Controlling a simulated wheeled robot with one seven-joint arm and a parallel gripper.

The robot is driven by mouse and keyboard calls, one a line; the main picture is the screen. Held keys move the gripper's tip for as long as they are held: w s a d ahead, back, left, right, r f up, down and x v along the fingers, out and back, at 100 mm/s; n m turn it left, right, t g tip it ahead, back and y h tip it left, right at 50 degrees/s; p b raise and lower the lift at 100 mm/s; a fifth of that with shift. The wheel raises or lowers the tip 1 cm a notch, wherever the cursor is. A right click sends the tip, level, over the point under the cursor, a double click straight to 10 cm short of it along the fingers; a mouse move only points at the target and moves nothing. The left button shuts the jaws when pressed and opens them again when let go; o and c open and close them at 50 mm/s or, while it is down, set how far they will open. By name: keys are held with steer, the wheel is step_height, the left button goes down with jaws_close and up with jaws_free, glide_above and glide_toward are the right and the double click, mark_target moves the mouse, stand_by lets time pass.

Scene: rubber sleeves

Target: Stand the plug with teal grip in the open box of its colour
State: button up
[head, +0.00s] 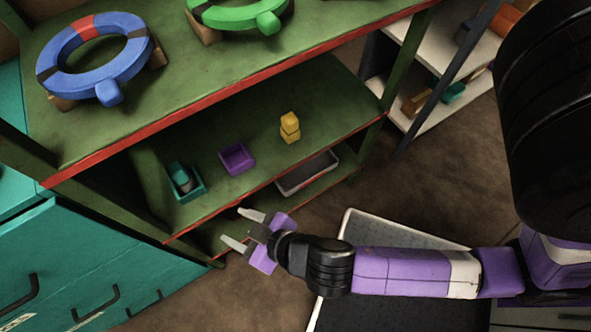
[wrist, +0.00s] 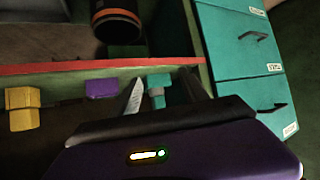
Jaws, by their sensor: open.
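The plug with teal grip (head: 178,170) is in the open teal box (head: 199,193) at the left of the lower green shelf. Its teal end is up and its grey part is down inside the box; it looks about upright. In the wrist view, which is upside down, the teal grip (wrist: 158,102) and grey part show below the teal box (wrist: 160,78) and between my fingers. My gripper (head: 240,228) is open and empty, in front of the shelf's edge and apart from the plug. It also shows in the wrist view (wrist: 164,93).
An open purple box (head: 237,158) stands right of the teal one, and a yellow box with a yellow piece on it (head: 290,126) farther right. The upper shelf (head: 200,75) holds a blue ring and a green ring above. Teal drawers (head: 80,270) stand at left.

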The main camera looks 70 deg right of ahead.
steer(key=s+d+r+t, duration=0.2)
steer(key=s+r, duration=0.5)
steer(key=s+d+r+n+t+y, duration=0.1)
steer(key=s+d+r+t, duration=0.1)
steer(key=s+r, duration=0.5)
steer(key=shift+s+d+y, duration=0.3)
steer(key=shift+s+d, duration=0.05)
steer(key=shift+d, duration=0.05)
step_height(320, 180, up, 12)
steer(key=p, duration=1.2)
steer(key=shift+r, duration=0.15)
